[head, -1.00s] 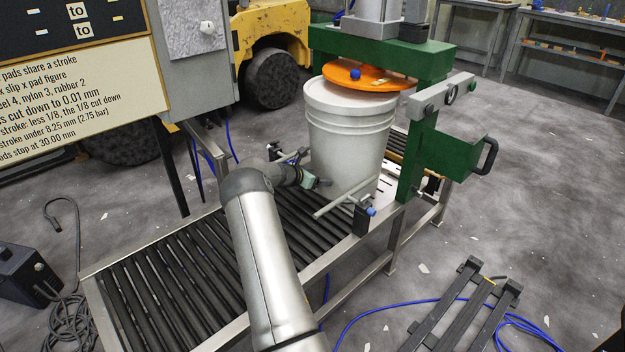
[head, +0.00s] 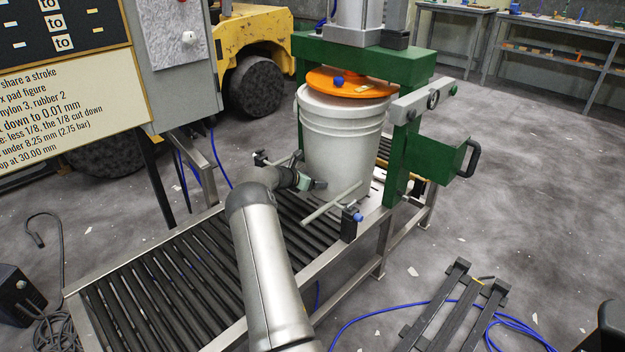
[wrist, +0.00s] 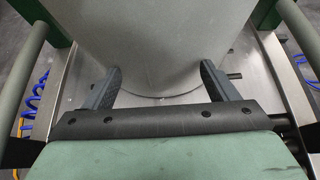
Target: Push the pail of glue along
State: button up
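The pail of glue (head: 340,145) is a large off-white lidded bucket. It stands upright on the steel plate at the end of the roller conveyor, beneath the orange disc (head: 350,83) of the green press. My gripper (head: 311,184) is low at the pail's near left side. In the wrist view the pail wall (wrist: 150,50) fills the top middle. My gripper's two dark fingers (wrist: 161,88) are spread apart, with their tips at or very near the wall; I cannot tell if they touch. Nothing is held between them.
The roller conveyor (head: 180,270) runs toward me. A pale guide bar (head: 332,203) sits beside the pail. The green press frame (head: 400,165) stands at right with a handled green panel (head: 440,158). A dark rack (head: 455,310) and blue hose lie on the floor.

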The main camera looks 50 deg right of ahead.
aim_at(314, 167)
jog(key=shift+d, duration=0.15)
jog(key=shift+s+d+b, duration=0.2)
jog(key=shift+d+b, duration=0.15)
jog(key=shift+d, duration=0.85)
jog(key=shift+s+d+b, duration=0.15)
jog(key=shift+d+b, duration=0.15)
jog(key=shift+d, duration=0.85)
jog(key=shift+a+r+p, duration=0.25)
jog(key=shift+r+p, duration=0.15)
jog(key=shift+p, duration=0.05)
jog(key=p+v, duration=0.1)
jog(key=v, duration=0.1)
jog(key=p+v, duration=0.1)
jog(key=v, duration=0.1)
jog(key=r+p+v, duration=0.1)
jog(key=v, duration=0.1)
jog(key=shift+d+r+p, duration=0.15)
jog(key=shift+d+p, duration=0.2)
